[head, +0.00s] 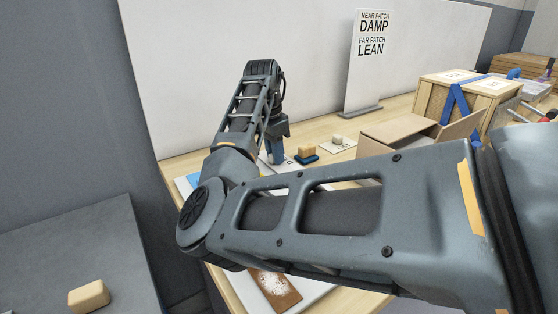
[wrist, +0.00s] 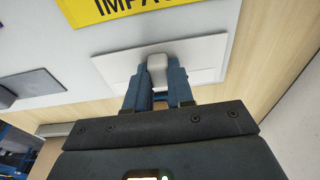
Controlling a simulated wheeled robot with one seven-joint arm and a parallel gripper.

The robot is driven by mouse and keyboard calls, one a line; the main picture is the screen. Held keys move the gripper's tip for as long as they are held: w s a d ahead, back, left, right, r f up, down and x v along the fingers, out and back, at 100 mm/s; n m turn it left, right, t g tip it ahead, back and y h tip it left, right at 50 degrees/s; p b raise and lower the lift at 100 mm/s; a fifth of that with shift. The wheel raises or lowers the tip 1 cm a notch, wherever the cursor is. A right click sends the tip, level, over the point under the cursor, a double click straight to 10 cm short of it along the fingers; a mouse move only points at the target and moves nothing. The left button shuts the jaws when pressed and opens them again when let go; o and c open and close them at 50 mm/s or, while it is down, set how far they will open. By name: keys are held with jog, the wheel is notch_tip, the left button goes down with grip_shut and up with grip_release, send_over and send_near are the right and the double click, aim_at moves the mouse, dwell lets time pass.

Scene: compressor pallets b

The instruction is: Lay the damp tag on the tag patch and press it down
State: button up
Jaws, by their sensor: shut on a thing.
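In the wrist view my gripper (wrist: 157,88) is shut on a pale, rounded block (wrist: 157,68). Below the block is a flat light-grey card or plate (wrist: 205,52) on a whitish surface; I cannot tell whether block and card are one piece, or whether the card touches the surface. No lettering shows on it. In the head view my gripper (head: 277,150) points down at the table's left part, and my arm hides most of what is under it. A white sign (head: 368,75) reads "NEAR PATCH DAMP" and "FAR PATCH LEAN".
Right of my gripper are a tan block on a blue base (head: 306,154) and a white card with a pale block (head: 337,144). An open cardboard box (head: 395,130) and a wooden crate (head: 430,98) stand farther right. A yellow label (wrist: 110,8) lies beyond my gripper.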

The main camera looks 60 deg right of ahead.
jog(key=shift+r+p, duration=2.65)
jog(key=shift+r, duration=0.25)
grip_shut()
jog(key=shift+f, duration=0.1)
